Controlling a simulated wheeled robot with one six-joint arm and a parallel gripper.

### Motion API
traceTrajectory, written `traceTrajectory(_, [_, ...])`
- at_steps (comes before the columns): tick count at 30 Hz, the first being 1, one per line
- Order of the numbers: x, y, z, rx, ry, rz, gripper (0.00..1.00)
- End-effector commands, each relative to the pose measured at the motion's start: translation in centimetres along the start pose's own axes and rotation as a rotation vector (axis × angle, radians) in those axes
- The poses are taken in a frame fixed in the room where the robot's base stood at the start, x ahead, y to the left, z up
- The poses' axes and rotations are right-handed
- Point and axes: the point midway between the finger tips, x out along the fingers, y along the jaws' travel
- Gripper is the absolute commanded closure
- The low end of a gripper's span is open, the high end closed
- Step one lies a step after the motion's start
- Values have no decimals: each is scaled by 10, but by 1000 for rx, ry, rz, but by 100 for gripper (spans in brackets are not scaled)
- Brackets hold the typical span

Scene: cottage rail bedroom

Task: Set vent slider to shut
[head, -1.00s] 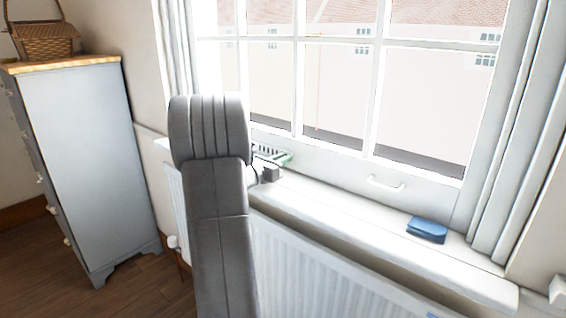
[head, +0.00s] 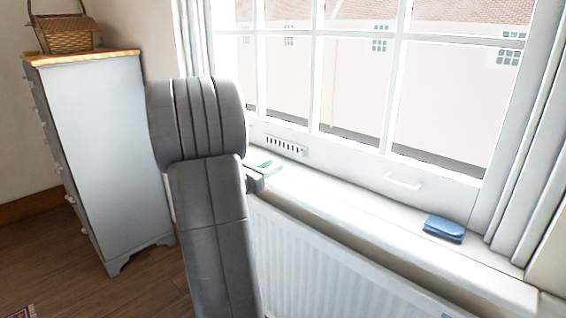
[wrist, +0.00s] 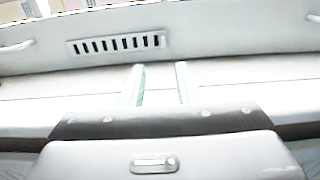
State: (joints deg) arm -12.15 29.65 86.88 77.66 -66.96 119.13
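The vent (head: 284,146) is a pale strip with a row of dark slots, set in the lower window frame. It also shows in the wrist view (wrist: 117,43), above and slightly left of my fingers, with its slots dark. A small pale piece is at its right end, but I cannot tell for sure that it is the slider. My gripper (wrist: 159,84) has two pale green fingers, apart with nothing between them. In the head view my gripper (head: 267,166) is over the sill, below and left of the vent and apart from it; my arm hides part of it.
The white sill (head: 340,208) runs below the window, with a radiator (head: 310,262) under it. A folded blue item (head: 444,229) lies on the sill at the right. A window handle (head: 403,182) sticks out between. A chest of drawers (head: 103,150) carries a wicker basket (head: 66,34).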

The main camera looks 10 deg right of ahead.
Motion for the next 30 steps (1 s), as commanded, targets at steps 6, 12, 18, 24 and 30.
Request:
traceTrajectory(6, [-20, 0, 0, 0, 0, 0, 71])
traceTrajectory(12, [-23, 0, 0, 0, 0, 0, 71])
traceTrajectory(18, [-21, 0, 0, 0, 0, -1, 71])
traceTrajectory(24, [-3, -1, 0, 0, 1, -3, 71])
traceTrajectory(30, [36, -1, 0, 0, 1, -5, 71])
